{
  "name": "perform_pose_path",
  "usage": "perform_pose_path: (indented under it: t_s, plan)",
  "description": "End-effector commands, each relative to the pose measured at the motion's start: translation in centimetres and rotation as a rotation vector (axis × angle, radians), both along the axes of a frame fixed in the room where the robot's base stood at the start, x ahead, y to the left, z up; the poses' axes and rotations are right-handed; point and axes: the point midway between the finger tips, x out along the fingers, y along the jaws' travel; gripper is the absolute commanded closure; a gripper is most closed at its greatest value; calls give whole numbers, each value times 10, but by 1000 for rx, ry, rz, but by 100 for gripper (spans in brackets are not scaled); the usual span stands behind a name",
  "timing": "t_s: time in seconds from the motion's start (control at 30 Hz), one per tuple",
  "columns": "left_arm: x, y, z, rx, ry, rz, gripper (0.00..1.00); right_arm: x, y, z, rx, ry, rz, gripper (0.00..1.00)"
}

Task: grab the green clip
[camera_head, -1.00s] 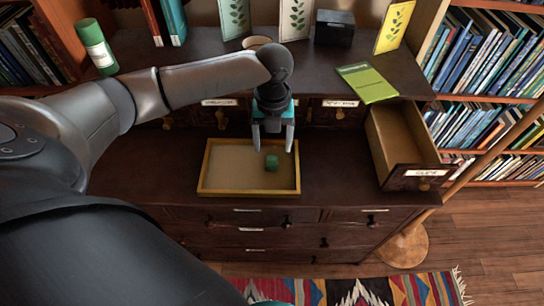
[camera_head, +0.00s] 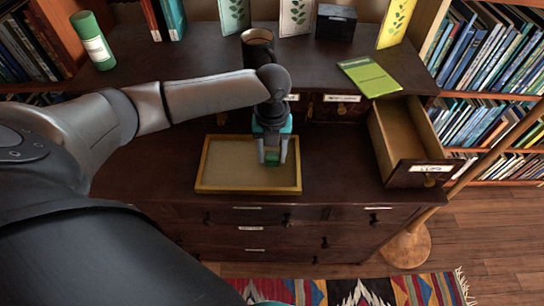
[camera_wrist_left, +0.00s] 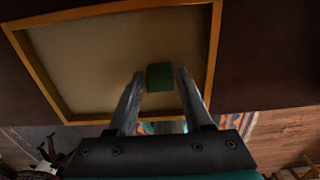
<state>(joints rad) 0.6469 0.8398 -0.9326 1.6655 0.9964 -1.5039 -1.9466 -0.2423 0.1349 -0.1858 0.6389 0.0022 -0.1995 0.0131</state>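The green clip (camera_head: 271,158) is a small dark green block in the right part of a shallow tray with a yellow wooden rim (camera_head: 248,191). My left gripper (camera_head: 272,160) points down over the tray, with one finger on each side of the clip. In the left wrist view the clip (camera_wrist_left: 160,77) sits between the two fingertips (camera_wrist_left: 160,74), with a narrow gap showing on each side. The left gripper is open. My right gripper is not in view.
The tray lies on a dark wooden desk (camera_head: 340,170). An open, empty drawer (camera_head: 402,135) juts out at the right. A green booklet (camera_head: 368,77), a dark cup (camera_head: 257,38), a black box (camera_head: 336,22) and a green cylinder (camera_head: 92,40) stand or lie on the upper shelf.

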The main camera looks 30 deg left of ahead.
Motion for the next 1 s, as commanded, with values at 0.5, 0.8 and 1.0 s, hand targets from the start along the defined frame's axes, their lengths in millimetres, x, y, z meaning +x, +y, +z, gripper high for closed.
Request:
perform_pose_path:
  t_s: [0.5,0.8,1.0]
  plan:
    - [0,0,0,1,-1,1,100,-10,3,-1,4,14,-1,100]
    - [0,0,3,1,-1,1,100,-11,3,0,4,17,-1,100]
    - [1,1,35,0,-4,0,100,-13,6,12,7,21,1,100]
